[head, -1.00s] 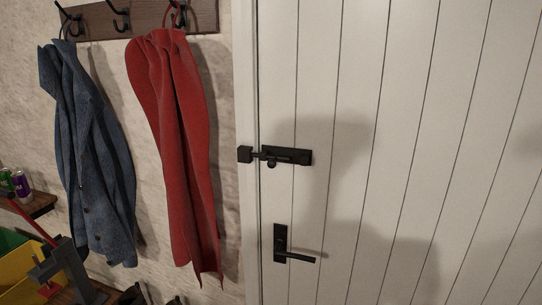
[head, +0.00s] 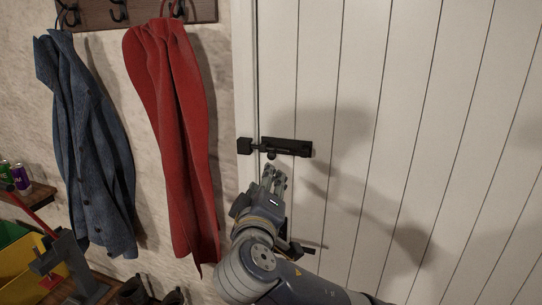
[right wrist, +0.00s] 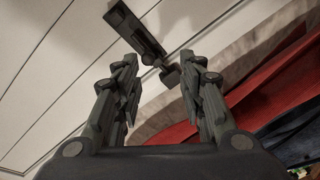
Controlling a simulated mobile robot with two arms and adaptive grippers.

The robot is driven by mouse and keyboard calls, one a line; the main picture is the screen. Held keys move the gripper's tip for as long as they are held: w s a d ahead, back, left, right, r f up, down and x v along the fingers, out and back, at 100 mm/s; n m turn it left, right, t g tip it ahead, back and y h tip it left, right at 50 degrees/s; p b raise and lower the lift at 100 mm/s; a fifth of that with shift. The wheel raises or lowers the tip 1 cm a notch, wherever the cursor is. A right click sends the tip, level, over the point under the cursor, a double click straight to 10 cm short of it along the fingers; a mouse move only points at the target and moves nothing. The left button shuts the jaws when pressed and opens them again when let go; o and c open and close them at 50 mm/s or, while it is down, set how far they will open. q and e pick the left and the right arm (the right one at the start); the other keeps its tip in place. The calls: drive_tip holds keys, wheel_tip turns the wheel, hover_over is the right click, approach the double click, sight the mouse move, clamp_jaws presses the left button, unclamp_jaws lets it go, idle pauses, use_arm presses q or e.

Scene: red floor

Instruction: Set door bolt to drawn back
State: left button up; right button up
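The black door bolt (head: 290,146) is mounted on the white door (head: 400,120) near its left edge. Its rod reaches left toward a black keeper block (head: 245,146) on the frame, and a round knob (head: 271,156) hangs below it. My right gripper (head: 273,172) is just below the knob, pointing up at it. In the right wrist view its two fingers (right wrist: 162,95) are spread, with nothing between them. The bolt (right wrist: 138,30) and its knob (right wrist: 149,58) lie beyond the fingertips there, apart from them. My left gripper is out of view.
A black door handle (head: 308,248) is partly hidden behind my right arm. A red cloth (head: 178,140) and a blue jacket (head: 88,150) hang from wall hooks at left. Cans (head: 20,176), a yellow-green box (head: 25,265) and shoes (head: 150,293) are at lower left.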

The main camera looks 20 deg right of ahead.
sight(271, 157)
drive_tip(key=p+x, duration=0.1)
drive_tip(key=x, duration=0.2)
drive_tip(key=r+p+x, duration=0.1)
drive_tip(key=x, duration=0.2)
drive_tip(key=r+p+x, duration=0.1)
drive_tip(key=p+x, duration=0.1)
drive_tip(key=x, duration=0.2)
drive_tip(key=shift+r, duration=0.2)
drive_tip(key=shift+w+d+f, duration=0.1)
drive_tip(key=shift+w+d, duration=0.1)
drive_tip(key=shift+w, duration=0.25)
